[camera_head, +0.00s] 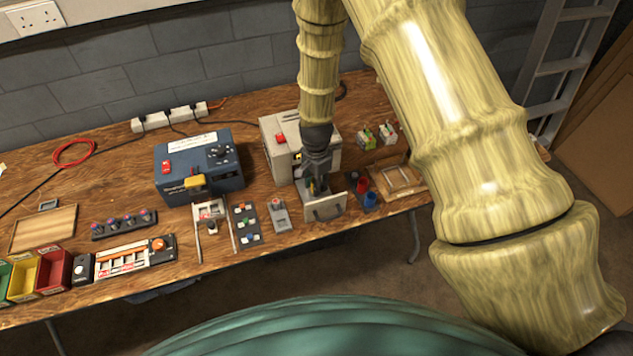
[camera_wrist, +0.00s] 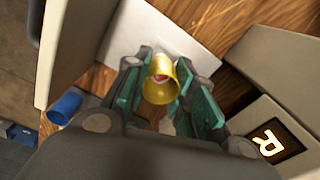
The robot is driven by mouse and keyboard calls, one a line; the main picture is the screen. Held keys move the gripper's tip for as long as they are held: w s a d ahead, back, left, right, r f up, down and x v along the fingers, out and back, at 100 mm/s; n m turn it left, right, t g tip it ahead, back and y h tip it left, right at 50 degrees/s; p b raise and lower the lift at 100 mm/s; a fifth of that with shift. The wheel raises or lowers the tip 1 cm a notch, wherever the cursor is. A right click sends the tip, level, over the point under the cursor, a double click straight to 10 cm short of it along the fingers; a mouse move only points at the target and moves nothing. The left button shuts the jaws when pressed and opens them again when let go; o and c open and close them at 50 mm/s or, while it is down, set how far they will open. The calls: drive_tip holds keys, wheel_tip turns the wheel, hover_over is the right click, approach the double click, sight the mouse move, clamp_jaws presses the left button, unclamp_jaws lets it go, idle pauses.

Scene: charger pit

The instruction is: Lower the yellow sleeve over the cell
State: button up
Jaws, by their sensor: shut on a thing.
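My gripper (camera_head: 318,187) reaches down into the open drawer (camera_head: 326,208) of the cream charger box (camera_head: 272,132). In the wrist view, its teal-padded fingers (camera_wrist: 166,92) are shut on the yellow sleeve (camera_wrist: 159,92). The sleeve is a short hollow tube. A small whitish and reddish patch shows at its upper end in that view; it may be the cell, but I cannot tell whether the sleeve is around it. In the head view only a speck of yellow shows between the fingers, and the cell is not clearly visible.
The drawer's walls stand close around my gripper. Just right of the drawer are a blue cup (camera_head: 370,201) and a red cup (camera_head: 362,185). A grey stand (camera_head: 279,215) is close on the left. A blue charger (camera_head: 198,168) stands further left.

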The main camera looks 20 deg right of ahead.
drive_tip(key=shift+f+b, duration=0.5)
drive_tip(key=shift+f, duration=0.6)
idle(0.6)
drive_tip(key=o, duration=0.7)
drive_tip(key=shift+r, duration=0.2)
drive_tip(key=shift+r+p, duration=2.3)
drive_tip(key=shift+r, duration=1.05)
